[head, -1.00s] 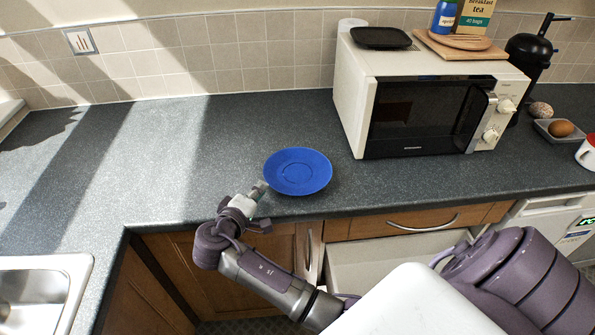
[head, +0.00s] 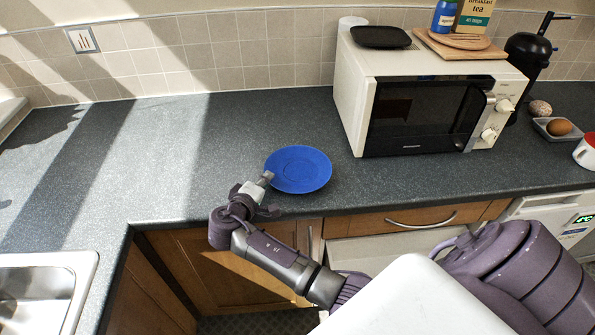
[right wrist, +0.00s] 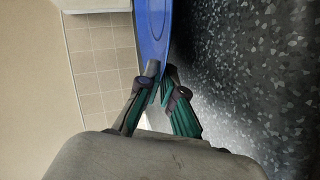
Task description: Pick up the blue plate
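The blue plate (head: 298,169) lies on the grey worktop near its front edge, left of the microwave. My right gripper (head: 268,178) is at the plate's left front rim. In the right wrist view the fingertips (right wrist: 162,70) are drawn close together, with the rim of the blue plate (right wrist: 153,30) between them. The gripper looks shut on the rim. No clear lift of the plate off the worktop shows. My left gripper is not in view.
A white microwave (head: 430,105) stands right of the plate, with a dark tray (head: 381,37) and wooden boards (head: 460,46) on top. A sink (head: 45,290) is at the lower left. The worktop (head: 160,150) left of the plate is clear.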

